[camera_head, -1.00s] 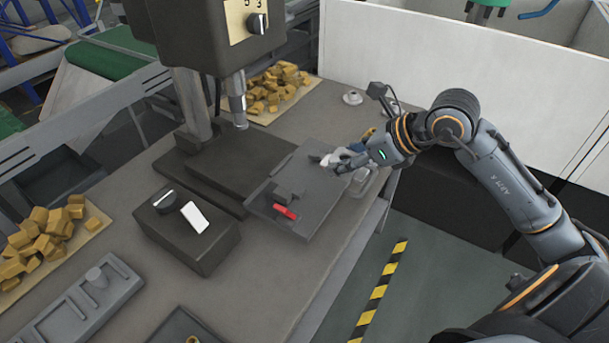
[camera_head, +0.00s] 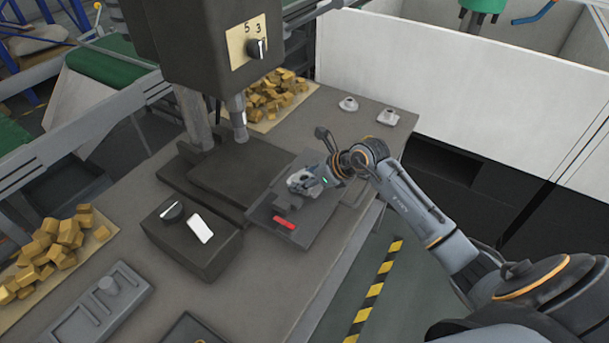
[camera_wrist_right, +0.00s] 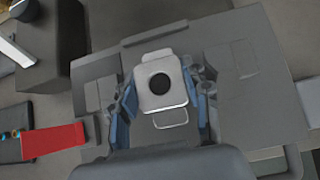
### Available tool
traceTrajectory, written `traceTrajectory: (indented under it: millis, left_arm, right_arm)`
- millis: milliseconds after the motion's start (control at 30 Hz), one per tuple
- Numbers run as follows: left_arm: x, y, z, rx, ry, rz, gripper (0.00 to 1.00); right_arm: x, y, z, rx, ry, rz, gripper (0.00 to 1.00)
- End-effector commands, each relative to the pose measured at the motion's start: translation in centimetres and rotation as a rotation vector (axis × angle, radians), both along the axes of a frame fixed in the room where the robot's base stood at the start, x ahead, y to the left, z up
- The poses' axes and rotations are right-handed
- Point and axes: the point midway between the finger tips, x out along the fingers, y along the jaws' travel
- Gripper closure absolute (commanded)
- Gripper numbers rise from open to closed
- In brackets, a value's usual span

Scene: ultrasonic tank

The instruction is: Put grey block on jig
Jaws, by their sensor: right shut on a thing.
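The jig is a dark grey plate (camera_head: 318,212) with a red handle (camera_head: 285,223), on the table beside the drill press. In the right wrist view the jig plate (camera_wrist_right: 235,45) fills most of the picture, and its red handle (camera_wrist_right: 52,140) is at the left. My right gripper (camera_head: 303,182) is over the jig. In the right wrist view its blue-lined fingers (camera_wrist_right: 160,98) are shut on a light grey block (camera_wrist_right: 160,97) with a round black hole. I cannot tell whether the block touches the jig. My left gripper is out of view.
The drill press (camera_head: 205,60) stands just left of the jig. A black control box (camera_head: 190,240) is at its front left. Piles of yellow blocks lie behind (camera_head: 275,95) and at the far left (camera_head: 50,250). A white wall (camera_head: 400,70) borders the back right.

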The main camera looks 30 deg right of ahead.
Motion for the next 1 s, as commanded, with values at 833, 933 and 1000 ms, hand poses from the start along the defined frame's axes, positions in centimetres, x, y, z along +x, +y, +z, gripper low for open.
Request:
traceTrajectory:
  millis: [833, 933, 1000]
  left_arm:
    - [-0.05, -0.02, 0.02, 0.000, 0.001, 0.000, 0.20]
    - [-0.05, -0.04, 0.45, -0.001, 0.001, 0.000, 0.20]
    - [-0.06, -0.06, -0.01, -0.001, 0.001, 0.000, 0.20]
  right_arm:
    - [0.02, -0.07, -0.64, 0.000, -0.002, -0.001, 0.30]
    - [0.02, -0.06, -0.15, 0.000, -0.002, -0.001, 0.30]
    - [-0.45, -0.50, 0.05, -0.003, -0.003, -0.002, 0.30]
